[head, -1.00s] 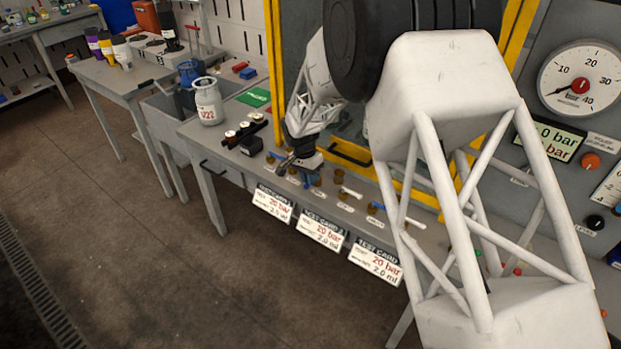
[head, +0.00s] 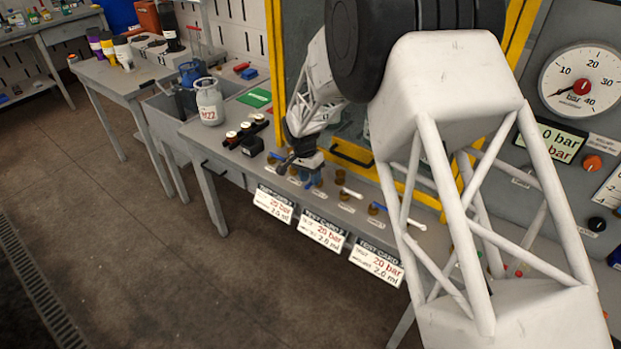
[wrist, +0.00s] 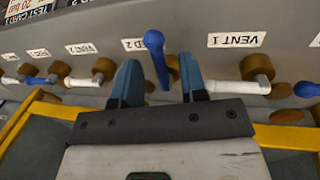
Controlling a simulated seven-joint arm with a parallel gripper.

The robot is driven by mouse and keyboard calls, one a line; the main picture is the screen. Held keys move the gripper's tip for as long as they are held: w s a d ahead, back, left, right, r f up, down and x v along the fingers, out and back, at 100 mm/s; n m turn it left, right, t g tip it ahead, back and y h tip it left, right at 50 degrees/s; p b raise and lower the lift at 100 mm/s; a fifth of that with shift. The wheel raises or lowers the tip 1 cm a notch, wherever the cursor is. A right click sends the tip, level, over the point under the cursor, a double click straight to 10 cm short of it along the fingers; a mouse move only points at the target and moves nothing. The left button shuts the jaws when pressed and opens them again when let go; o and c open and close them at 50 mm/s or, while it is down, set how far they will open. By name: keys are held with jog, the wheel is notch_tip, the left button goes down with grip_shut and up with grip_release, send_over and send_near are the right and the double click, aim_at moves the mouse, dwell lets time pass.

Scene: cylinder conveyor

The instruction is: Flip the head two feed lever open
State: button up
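The blue feed lever (wrist: 157,58), beside a partly hidden label (wrist: 134,44) ending in "D 2", points across the row in the wrist view. My gripper (wrist: 160,85) is open, with one blue finger on each side of this lever. A gap shows between the lever and each fingertip; contact is not visible. The lever's brass valve body is partly hidden behind the right finger. In the head view my gripper (head: 285,162) is low over the left part of the valve row, and the lever there is too small to make out clearly.
White vent levers (wrist: 237,88) (wrist: 82,81) lie along the row on both sides. Another blue lever (wrist: 33,81) is farther left. A yellow frame bar (wrist: 42,108) runs close to my gripper. Test cards (head: 323,231) hang on the bench front.

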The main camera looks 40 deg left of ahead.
notch_tip(320, 180, up, 7)
jog(key=a, duration=0.1)
jog(key=shift+a+r, duration=0.15)
jog(key=shift+a, duration=0.05)
dwell(0.7)
jog(key=w+d+r, duration=0.1)
jog(key=d+r, duration=0.5)
jog(key=d, duration=0.4)
jog(key=d+r+y, duration=0.1)
jog(key=d+r, duration=0.5)
jog(key=d, duration=0.4)
jog(key=w+d+r, duration=0.1)
jog(key=d+r, duration=0.6)
jog(key=d, duration=0.4)
jog(key=s+d+r+t+y, duration=0.1)
jog(key=s+d+r, duration=0.25)
jog(key=d, duration=0.65)
jog(key=s+d+r, duration=0.3)
jog(key=s+d, duration=0.2)
jog(key=d, duration=0.4)
jog(key=s+d+f+t, duration=0.1)
jog(key=s+d, duration=1.6)
jog(key=s, duration=0.4)
jog(key=shift+s+d+f+t, duration=0.15)
jog(key=shift+s+d+t, duration=0.15)
jog(key=shift+s, duration=0.05)
